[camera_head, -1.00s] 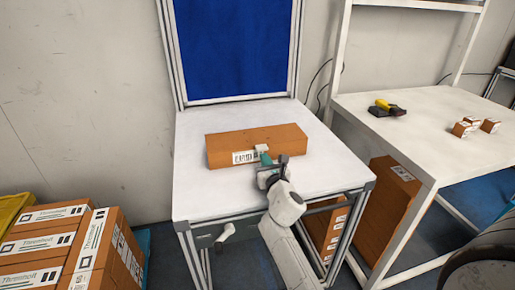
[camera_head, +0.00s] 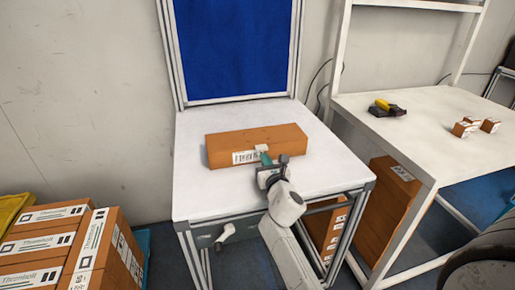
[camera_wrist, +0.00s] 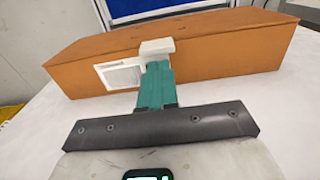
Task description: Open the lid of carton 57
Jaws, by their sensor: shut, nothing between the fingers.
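A long brown carton (camera_head: 222,146) lies on the white table, and its top looks closed. It also spans the wrist view (camera_wrist: 230,55). A white label (camera_head: 247,157) is on its front face; I cannot read a number on it. A small white block (camera_wrist: 157,46) shows at the top front edge of the carton, right at the fingertips; I cannot tell whether it is a lid tab or part of the fingers. My gripper (camera_head: 265,159) is at the carton's front face, right of the label. Its teal fingers (camera_wrist: 157,70) are together with nothing between them.
The white table (camera_head: 200,195) has bare room around the carton. A blue panel (camera_head: 235,45) in a metal frame stands behind. A white bench (camera_head: 420,130) on the right holds a yellow and black scanner (camera_head: 386,107) and small boxes (camera_head: 466,128). Stacked cartons (camera_head: 45,250) stand at lower left.

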